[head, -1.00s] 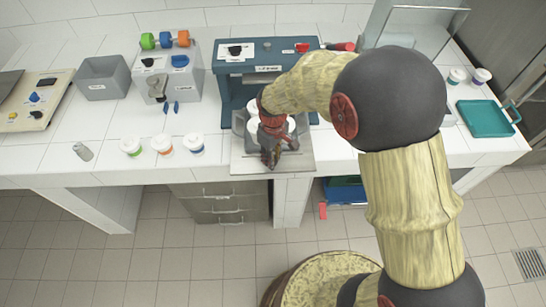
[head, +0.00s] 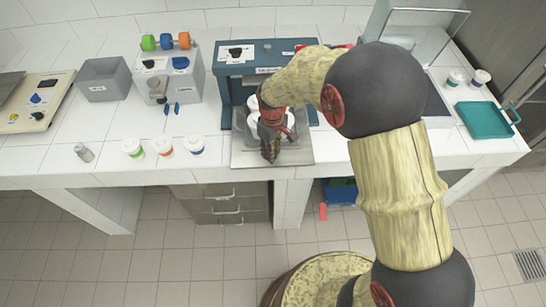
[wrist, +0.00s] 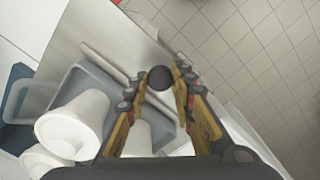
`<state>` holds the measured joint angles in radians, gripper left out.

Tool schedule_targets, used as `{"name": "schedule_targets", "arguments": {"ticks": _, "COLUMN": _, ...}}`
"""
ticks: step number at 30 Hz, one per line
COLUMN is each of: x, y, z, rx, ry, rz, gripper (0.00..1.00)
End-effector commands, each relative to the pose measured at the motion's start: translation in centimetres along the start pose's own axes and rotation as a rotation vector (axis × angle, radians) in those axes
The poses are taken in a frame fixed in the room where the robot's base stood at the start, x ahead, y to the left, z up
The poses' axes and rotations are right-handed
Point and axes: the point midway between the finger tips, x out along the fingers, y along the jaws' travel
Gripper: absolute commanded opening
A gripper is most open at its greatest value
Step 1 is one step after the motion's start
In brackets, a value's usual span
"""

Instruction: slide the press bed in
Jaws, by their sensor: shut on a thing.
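The teal press (head: 269,50) stands at the back of the counter. The press bed, a grey tray (wrist: 97,74), carries white cups (wrist: 72,124) and has a bar along its edge. In the head view the bed is low in the press opening, with white cups (head: 252,119) on it, partly hidden by my arm. My gripper (head: 270,155) is at the bed's front. In the wrist view my gripper (wrist: 158,82) is shut around a dark round knob (wrist: 160,78) at the bed's bar. The fingers hide part of the bed and one cup.
A flat metal plate (head: 301,157) lies under the bed at the counter's front edge. A teal tray (head: 484,119) lies at the right. The counter between the cups and plate is clear.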

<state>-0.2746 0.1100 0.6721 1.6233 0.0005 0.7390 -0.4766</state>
Motion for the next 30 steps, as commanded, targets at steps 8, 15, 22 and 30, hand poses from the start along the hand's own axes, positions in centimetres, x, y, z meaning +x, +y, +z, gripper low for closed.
{"name": "schedule_targets", "arguments": {"ticks": 8, "x": -0.1, "y": 5.0, "z": -5.0, "rx": 0.001, "ry": 0.004, "rz": 0.003, "gripper": 0.00}}
{"name": "schedule_targets", "arguments": {"ticks": 15, "x": -0.1, "y": 9.1, "z": -9.1, "rx": 0.001, "ry": 0.004, "rz": 0.003, "gripper": 0.00}}
{"name": "schedule_targets", "arguments": {"ticks": 22, "x": -0.2, "y": 11.7, "z": -11.7, "rx": 0.000, "ry": 0.006, "rz": 0.004, "gripper": 0.00}}
{"name": "schedule_targets", "arguments": {"ticks": 30, "x": -0.2, "y": 12.9, "z": -13.0, "rx": 0.000, "ry": 0.006, "rz": 0.004, "gripper": 0.00}}
